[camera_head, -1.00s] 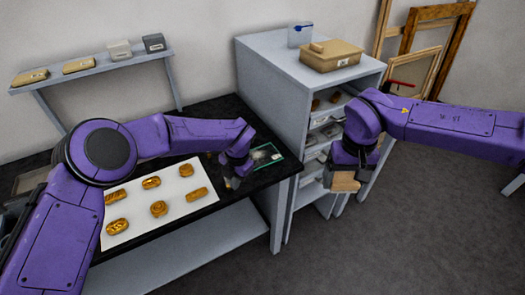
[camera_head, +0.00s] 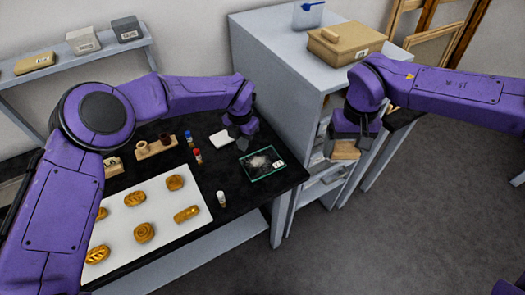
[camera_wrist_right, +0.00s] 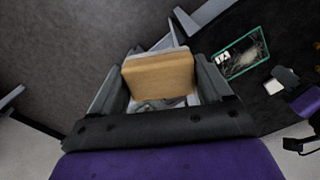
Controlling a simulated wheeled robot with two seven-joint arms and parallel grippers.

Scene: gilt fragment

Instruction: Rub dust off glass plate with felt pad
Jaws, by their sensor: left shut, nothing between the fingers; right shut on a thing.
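The glass plate (camera_head: 249,174) lies on the black tabletop near its right end. It has a green edge and a pale dusty smear in its middle, and it also shows in the right wrist view (camera_wrist_right: 222,63). My right gripper (camera_head: 345,152) is shut on a tan block with a pale layer along one side (camera_wrist_right: 158,76), apparently the felt pad. It holds the block in the air to the right of the table, apart from the plate. My left gripper (camera_head: 241,146) is shut and empty, just behind the plate, beside a small white square (camera_head: 221,138).
A white sheet (camera_head: 155,229) with several gilded ornaments lies left of the plate. Small red-, blue- and white-capped containers (camera_head: 198,156) stand between. A grey cabinet (camera_head: 262,75) with a cardboard box (camera_head: 345,44) stands behind. A wall shelf (camera_head: 85,62) holds boxes.

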